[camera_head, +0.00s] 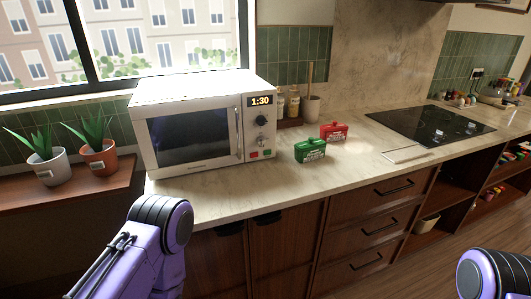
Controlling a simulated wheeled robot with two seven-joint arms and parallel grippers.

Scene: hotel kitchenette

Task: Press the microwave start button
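The white microwave (187,90) stands on the counter below the window, its door closed. Its display (260,100) reads 1:30. Below the display are two dark knobs, then a red button (254,155) and a green button (267,153) side by side at the bottom of the panel. Any labels on the buttons are too small to read. Part of my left arm shows at the lower left, in front of the counter and apart from the microwave. Part of my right arm shows at the lower right corner. Neither gripper is in view.
A green box (310,150) and a red box (334,131) stand on the counter right of the microwave. Jars and a utensil holder (311,109) are behind them. A black cooktop (430,125) lies farther right. Two potted plants stand left. Counter in front of the panel is clear.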

